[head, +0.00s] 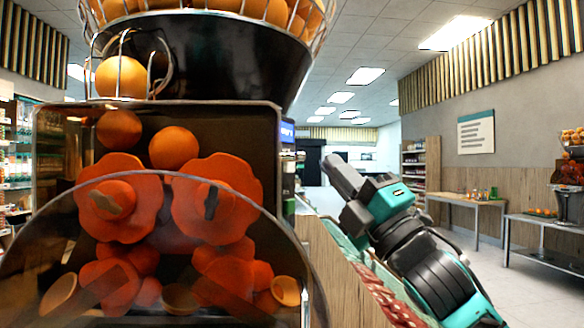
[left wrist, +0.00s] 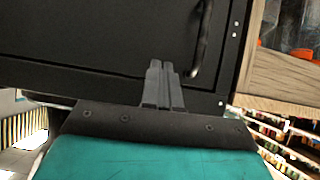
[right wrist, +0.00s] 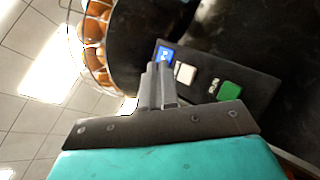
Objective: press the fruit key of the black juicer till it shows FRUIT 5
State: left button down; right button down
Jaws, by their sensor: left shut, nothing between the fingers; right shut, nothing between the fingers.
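The black juicer (head: 190,200) fills the left of the head view, with orange parts and fruit behind its clear cover. Its blue display (head: 287,131) shows edge-on there. In the right wrist view the display (right wrist: 165,54) is partly covered by my fingers and its text is too small to read. A white key (right wrist: 185,73) and a green key (right wrist: 229,93) sit beside it. My right gripper (head: 336,163) is shut and empty, its tips (right wrist: 158,68) close in view to the display and white key; contact cannot be told. My left gripper (left wrist: 158,66) is shut and empty before a black panel.
A wire basket of oranges (right wrist: 95,45) tops the juicer. The black panel (left wrist: 90,45) has a curved handle (left wrist: 203,40). A wooden counter (head: 340,270) lies under my right arm. A side table (head: 470,202) stands farther back, with open floor before it.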

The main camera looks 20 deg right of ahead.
jog(key=shift+s+d, duration=0.65)
jog(key=shift+s, duration=0.05)
dwell(0.4)
